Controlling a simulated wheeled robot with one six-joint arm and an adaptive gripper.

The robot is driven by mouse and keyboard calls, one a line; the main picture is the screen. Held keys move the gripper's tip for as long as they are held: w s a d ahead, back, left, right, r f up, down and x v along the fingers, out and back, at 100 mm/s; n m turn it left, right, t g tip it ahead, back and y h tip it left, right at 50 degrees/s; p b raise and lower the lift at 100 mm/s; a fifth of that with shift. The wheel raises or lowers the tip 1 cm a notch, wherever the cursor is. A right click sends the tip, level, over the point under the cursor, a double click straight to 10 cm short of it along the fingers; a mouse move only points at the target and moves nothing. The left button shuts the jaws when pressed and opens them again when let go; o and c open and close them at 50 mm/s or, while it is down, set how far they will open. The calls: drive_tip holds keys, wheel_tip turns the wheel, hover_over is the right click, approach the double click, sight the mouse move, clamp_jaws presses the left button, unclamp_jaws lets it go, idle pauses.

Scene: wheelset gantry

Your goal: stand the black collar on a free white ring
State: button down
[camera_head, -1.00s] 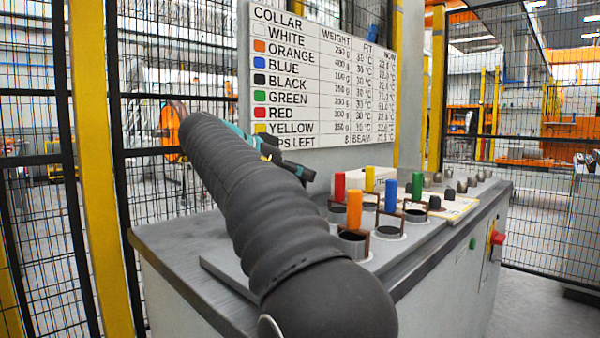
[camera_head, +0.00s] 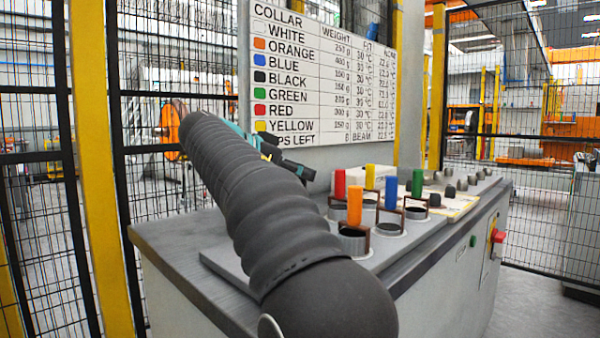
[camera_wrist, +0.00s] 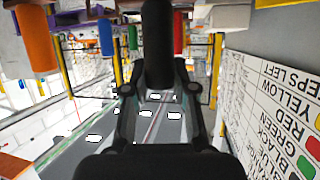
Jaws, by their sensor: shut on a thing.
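My gripper (camera_wrist: 157,95) is shut on a dark upright cylinder, the black collar (camera_wrist: 158,45), in the wrist view. In the head view my arm hides much of the gripper (camera_head: 290,168), which is above the bench in front of the board. Pale rings show on the bench top, including one at the front (camera_head: 355,241) and one to its right (camera_head: 389,229). An orange collar (camera_head: 355,206), a blue collar (camera_head: 391,192), a green collar (camera_head: 418,183), a red collar (camera_head: 340,184) and a yellow collar (camera_head: 370,176) stand among them. Which rings are free is hard to tell.
The grey bench (camera_head: 180,240) carries several small dark knobs (camera_head: 462,185) on its right part. A lettered board (camera_head: 325,75) rises behind it. Yellow posts (camera_head: 92,150) and mesh fencing surround the place. A red button (camera_head: 498,237) sits on the bench's right end.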

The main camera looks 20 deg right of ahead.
drive_tip(key=shift+f+b, duration=0.65)
drive_tip(key=shift+f, duration=0.05)
drive_tip(key=shift+r, duration=0.1)
drive_tip(key=c, duration=0.9)
unclamp_jaws()
drive_tip(key=shift+o, duration=0.2)
drive_tip(key=shift+a, duration=0.1)
drive_tip(key=v, duration=1.1)
drive_tip(key=shift+a, duration=0.35)
